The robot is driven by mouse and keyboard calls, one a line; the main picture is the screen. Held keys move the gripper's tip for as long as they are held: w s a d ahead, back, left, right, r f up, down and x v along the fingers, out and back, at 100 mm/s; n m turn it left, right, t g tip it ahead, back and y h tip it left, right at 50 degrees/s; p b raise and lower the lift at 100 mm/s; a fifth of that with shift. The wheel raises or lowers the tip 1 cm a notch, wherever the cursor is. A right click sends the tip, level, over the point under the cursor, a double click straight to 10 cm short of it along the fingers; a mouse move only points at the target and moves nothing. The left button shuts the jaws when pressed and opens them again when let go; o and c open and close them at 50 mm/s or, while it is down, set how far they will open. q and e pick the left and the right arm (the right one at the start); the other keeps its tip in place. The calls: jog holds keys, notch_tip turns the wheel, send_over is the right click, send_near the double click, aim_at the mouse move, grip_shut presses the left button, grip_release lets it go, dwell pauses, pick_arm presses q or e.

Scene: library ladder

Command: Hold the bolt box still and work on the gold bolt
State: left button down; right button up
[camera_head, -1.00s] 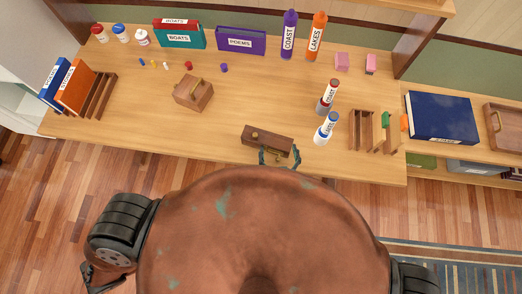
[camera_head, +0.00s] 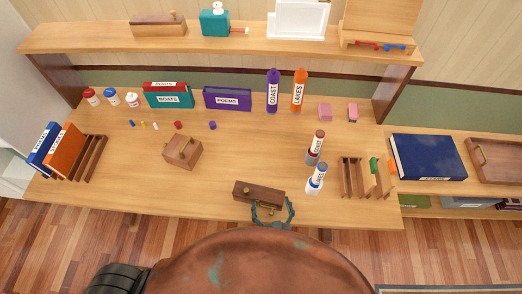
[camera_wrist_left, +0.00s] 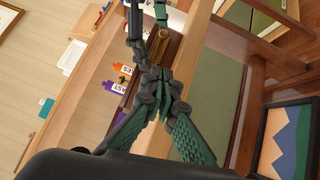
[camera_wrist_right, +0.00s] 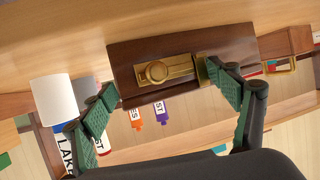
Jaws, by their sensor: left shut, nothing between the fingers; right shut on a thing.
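The bolt box (camera_head: 259,192), a dark brown wooden block, lies near the table's front edge. Its gold bolt (camera_wrist_right: 166,72), with a round knob, shows across its face in the right wrist view. My right gripper (camera_wrist_right: 160,80) has its fingers wide apart, one by each end of the box, shut on it. In the head view my right gripper (camera_head: 274,209) shows at the box's front right. My left gripper (camera_wrist_left: 155,76) is shut and empty, fingertips together, close to the box and its gold metal in the left wrist view. Whether it touches the bolt is unclear.
A wooden rack (camera_head: 351,177) is farther right. Another wooden block with a gold handle (camera_head: 182,151) stands behind left. The table between these is clear. A raised shelf (camera_head: 230,50) runs along the back.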

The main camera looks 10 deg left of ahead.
jog(key=shift+r, duration=0.1)
pick_arm(q)
jog(key=w+d+r+m+g+h, duration=0.2)
jog(key=d+r+m+g+h, duration=0.3)
jog(key=r+m+g, duration=0.4)
jog(key=w+d+r+m+g+h, duration=0.3)
jog(key=d+r+m+g+h, duration=0.15)
jog(key=r+m, duration=0.5)
jog(key=m+g+y, duration=0.5)
jog(key=m+y, duration=0.7)
jog(key=m, duration=0.3)
send_over(271, 213)
jog(key=a, duration=0.3)
notch_tip(271, 213, down, 5)
jog(key=shift+t, duration=0.25)
jog(key=x, duration=0.9)
jog(key=shift+w+f, duration=0.15)
jog(key=shift+w, duration=0.2)
jog(key=shift+w+a+f, duration=0.2)
jog(key=shift+a+f, duration=0.25)
jog(key=shift+a, duration=0.15)
jog(key=shift+w+a+f, duration=0.2)
jog(key=shift+a+f, duration=0.2)
jog(key=shift+a, duration=0.25)
jog(key=shift+w+a+f, duration=0.15)
jog(key=shift+a, duration=0.2)
pick_arm(e)
jog(key=shift+c, duration=0.2)
